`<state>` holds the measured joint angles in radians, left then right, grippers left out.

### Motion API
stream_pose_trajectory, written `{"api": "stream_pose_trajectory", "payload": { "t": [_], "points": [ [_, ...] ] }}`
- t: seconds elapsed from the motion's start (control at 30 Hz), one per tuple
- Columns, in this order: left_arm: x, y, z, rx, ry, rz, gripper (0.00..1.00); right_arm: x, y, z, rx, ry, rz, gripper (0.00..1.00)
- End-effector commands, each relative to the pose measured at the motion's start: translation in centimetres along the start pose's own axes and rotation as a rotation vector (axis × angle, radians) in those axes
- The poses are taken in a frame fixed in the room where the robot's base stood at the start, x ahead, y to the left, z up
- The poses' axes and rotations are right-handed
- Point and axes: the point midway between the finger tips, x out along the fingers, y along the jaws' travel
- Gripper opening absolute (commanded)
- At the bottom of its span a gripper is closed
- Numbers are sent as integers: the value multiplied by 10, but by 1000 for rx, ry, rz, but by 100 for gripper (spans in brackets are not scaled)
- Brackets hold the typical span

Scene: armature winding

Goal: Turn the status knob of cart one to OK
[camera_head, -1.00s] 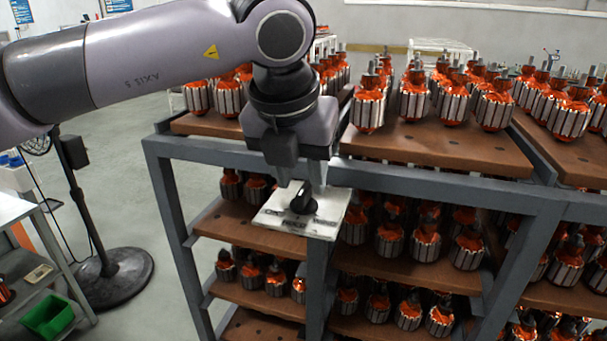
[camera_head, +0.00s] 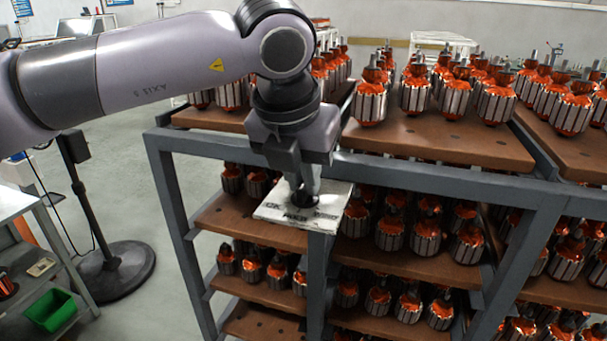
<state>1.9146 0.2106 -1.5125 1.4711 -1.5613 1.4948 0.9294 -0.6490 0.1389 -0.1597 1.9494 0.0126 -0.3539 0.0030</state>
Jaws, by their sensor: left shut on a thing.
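The status knob (camera_head: 303,200) is a small black knob on a white plate (camera_head: 270,212) with dark lettering, fixed to the front of the grey cart (camera_head: 420,174). My left gripper (camera_head: 305,187) comes down from above and its fingers are shut on the knob. The fingers and wrist hide most of the knob, so where it points cannot be read. The lettering on the plate is too small to read surely. My right gripper is not in view.
Orange and silver armatures (camera_head: 367,100) stand on the cart's brown shelves (camera_head: 440,145), close to my left arm. A black pedestal stand (camera_head: 112,270) and a green bin (camera_head: 50,310) are at the left. Grey floor between them is clear.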

Motion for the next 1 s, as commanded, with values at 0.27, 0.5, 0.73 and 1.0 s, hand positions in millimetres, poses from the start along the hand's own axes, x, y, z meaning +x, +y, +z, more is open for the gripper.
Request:
{"api": "stream_pose_trajectory", "payload": {
  "t": [0.27,0.5,0.73,1.0],
  "points": [
    [2,2,0,153,-1,-68,0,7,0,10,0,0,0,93],
    [0,3,1,358,-1,-154,0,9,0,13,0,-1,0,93],
    [-2,4,2,557,-2,-237,0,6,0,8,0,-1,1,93],
    [-2,4,3,758,-2,-319,0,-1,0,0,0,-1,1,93]
  ]
}}
